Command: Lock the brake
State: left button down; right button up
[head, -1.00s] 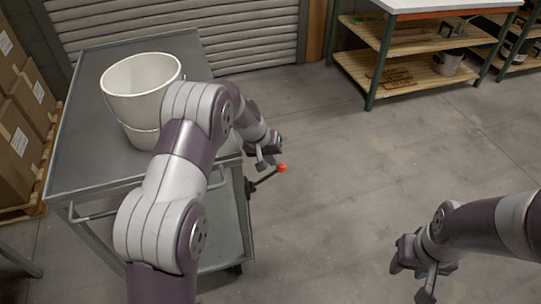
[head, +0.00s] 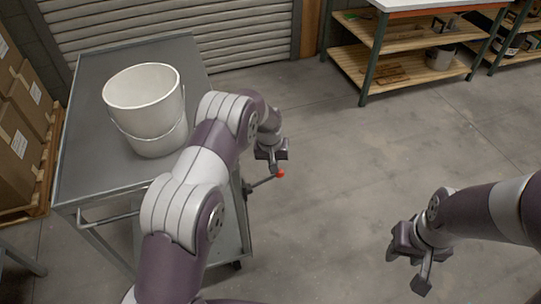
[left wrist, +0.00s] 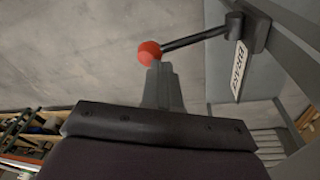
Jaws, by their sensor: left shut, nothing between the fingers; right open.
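The brake lever is a dark rod with a red ball knob (head: 281,174), sticking out from the right side of the grey cart (head: 90,135). In the left wrist view the red knob (left wrist: 149,52) sits at the end of the dark rod (left wrist: 195,40), which runs to a bracket (left wrist: 257,30) beside a white label reading BRAKE (left wrist: 239,70). My left gripper (head: 274,168) is shut and empty close to the knob; its fingers (left wrist: 162,78) overlap the knob's edge in the wrist view, and I cannot tell whether they touch. My right gripper (head: 407,270) is open and empty over the floor.
A white bucket (head: 147,105) stands on the cart top. Cardboard boxes (head: 20,140) on a pallet stand at the left. A workbench with wooden shelves (head: 400,60) stands at the back right. The floor right of the cart is clear.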

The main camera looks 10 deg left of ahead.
aim_at(282, 174)
pick_arm(q)
jog(key=f+b, duration=0.1)
jog(key=f, duration=0.1)
jog(key=w+d+f+b, duration=0.1)
jog(key=f, duration=0.1)
jog(key=d+f+b, duration=0.1)
jog(key=f+b, duration=0.1)
jog(key=shift+w+d+f, duration=0.15)
jog(key=shift+w+f, duration=0.05)
jog(key=shift+w, duration=0.1)
jog(key=shift+f+b, duration=1.15)
jog(key=shift+f, duration=0.3)
pick_arm(e)
jog(key=shift+w+d+f, duration=0.1)
jog(key=shift+d+f, duration=0.05)
jog(key=shift+f, duration=1.25)
jog(key=shift+w+d+f, duration=0.1)
jog(key=shift+d+f, duration=0.05)
jog(key=shift+f, duration=1.25)
pick_arm(q)
jog(key=shift+f, duration=0.1)
